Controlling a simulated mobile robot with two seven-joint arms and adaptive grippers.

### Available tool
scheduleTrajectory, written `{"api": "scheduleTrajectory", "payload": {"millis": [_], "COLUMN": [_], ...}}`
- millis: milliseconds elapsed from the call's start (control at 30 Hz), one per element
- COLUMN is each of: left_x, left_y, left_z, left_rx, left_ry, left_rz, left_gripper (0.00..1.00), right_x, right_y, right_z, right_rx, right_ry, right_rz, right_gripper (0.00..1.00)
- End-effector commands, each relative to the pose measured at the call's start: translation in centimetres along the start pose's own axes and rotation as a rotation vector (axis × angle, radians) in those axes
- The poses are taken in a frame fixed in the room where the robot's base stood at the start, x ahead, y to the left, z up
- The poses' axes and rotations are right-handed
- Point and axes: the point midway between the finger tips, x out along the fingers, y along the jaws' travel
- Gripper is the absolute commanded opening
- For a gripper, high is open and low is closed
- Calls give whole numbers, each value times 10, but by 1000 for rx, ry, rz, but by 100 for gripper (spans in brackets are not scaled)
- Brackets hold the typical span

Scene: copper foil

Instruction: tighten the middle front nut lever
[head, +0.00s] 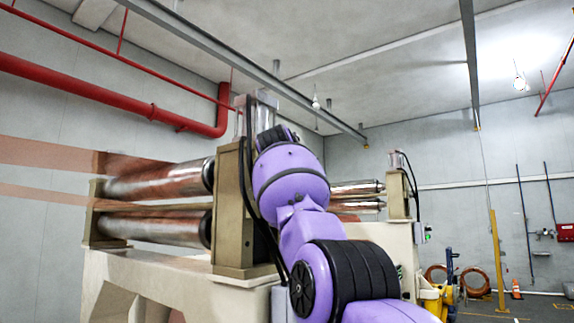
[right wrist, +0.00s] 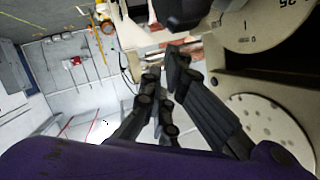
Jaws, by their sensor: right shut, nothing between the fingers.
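I cannot make out the middle front nut lever in either view. My right gripper (right wrist: 164,76) shows in the right wrist view with its black fingers close together and nothing held between them. It is beside the machine's cream dial with printed numbers (right wrist: 262,28) and a pale round plate with small holes (right wrist: 268,128). A dark rounded part (right wrist: 183,12) shows at the top edge, beyond the fingertips; I cannot tell what it is. In the head view my purple right arm reaches up in front of the roller machine (head: 230,205) and hides part of it. My left gripper is not in view.
Shiny copper-coloured rollers (head: 155,180) and a strip of foil (head: 50,158) are at the left. A second roller stand (head: 398,195) is behind my arm. A yellow post (head: 498,260) and copper coils (head: 474,281) stand at the right. Open floor shows there.

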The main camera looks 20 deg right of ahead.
Motion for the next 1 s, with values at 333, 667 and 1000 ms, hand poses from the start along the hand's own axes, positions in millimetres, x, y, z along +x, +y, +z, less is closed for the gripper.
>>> {"api": "scheduleTrajectory", "payload": {"millis": [333, 667, 1000], "left_x": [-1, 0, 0], "left_y": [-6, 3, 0], "left_z": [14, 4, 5], "left_rx": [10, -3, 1], "left_ry": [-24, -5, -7], "left_rz": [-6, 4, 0], "left_gripper": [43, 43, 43], "right_x": [-46, -100, -105], "right_y": [4, 3, 4], "right_z": [-20, -24, -24], "right_rx": [2, 0, 0], "right_ry": [5, 3, 1], "right_rz": [-4, -4, -1], "right_gripper": [0, 0, 0]}}
